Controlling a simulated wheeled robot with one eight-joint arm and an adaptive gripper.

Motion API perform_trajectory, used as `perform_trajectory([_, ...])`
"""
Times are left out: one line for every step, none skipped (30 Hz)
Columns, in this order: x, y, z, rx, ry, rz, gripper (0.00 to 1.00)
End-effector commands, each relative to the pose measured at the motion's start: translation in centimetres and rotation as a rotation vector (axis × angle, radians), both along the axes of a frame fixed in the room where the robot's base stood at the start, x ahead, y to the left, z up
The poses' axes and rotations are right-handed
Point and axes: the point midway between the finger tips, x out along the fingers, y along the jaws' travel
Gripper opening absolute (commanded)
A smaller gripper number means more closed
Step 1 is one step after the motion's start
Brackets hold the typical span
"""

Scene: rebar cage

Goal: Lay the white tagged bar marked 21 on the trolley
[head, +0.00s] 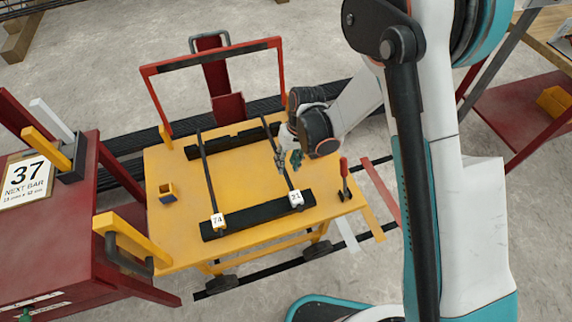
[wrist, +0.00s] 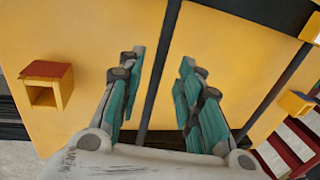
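The bar marked 21 (head: 269,129) is a thin dark rod with a white tag (head: 296,199) at its near end. It lies across two black supports on the yellow trolley (head: 180,235), right of a similar bar marked 74 (head: 207,165). My gripper (head: 288,160) is at the middle of bar 21, its fingers pointing down. In the wrist view my gripper (wrist: 158,95) has its fingers apart, with a dark bar (wrist: 155,90) passing between or beneath them, nearer the left finger. I cannot tell whether they touch it. No tag number is readable there.
The near black support (head: 255,215) and far support (head: 225,141) span the trolley top. A red frame (head: 150,90) rises behind. A red bench with a sign reading 37 (head: 27,178) stands left.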

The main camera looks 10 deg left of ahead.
Motion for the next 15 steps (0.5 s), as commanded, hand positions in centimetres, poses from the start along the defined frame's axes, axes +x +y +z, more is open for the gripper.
perform_trajectory([0.1, -0.2, 1.5, 0.0, 0.0, -0.001, 0.33])
perform_trajectory([0.2, -0.3, 2.2, 0.0, 0.0, -0.001, 0.33])
perform_trajectory([0.3, -0.5, 3.0, 0.0, 0.0, -0.001, 0.33])
perform_trajectory([0.3, -0.6, 3.7, 0.0, 0.0, -0.001, 0.33])
perform_trajectory([0.4, -0.7, 4.3, 0.0, 0.0, -0.001, 0.33])
perform_trajectory([0.5, -0.8, 5.0, 0.0, 0.0, -0.002, 0.33])
perform_trajectory([0.5, -0.9, 5.5, 0.0, 0.0, -0.002, 0.33])
perform_trajectory([0.6, -1.0, 6.1, 0.0, 0.0, -0.002, 0.33])
perform_trajectory([0.6, -1.1, 6.6, 0.0, 0.0, -0.002, 0.33])
perform_trajectory([0.7, -1.2, 7.0, 0.0, 0.0, -0.002, 0.33])
perform_trajectory([0.7, -1.2, 7.4, 0.0, 0.0, -0.002, 0.33])
perform_trajectory([0.8, -1.3, 7.8, 0.0, 0.0, -0.001, 0.33])
perform_trajectory([0.8, -1.4, 8.1, 0.0, 0.0, -0.001, 0.33])
perform_trajectory([0.9, -1.4, 8.3, 0.0, 0.0, -0.001, 0.33])
perform_trajectory([0.9, -1.4, 8.5, 0.0, 0.0, -0.001, 0.33])
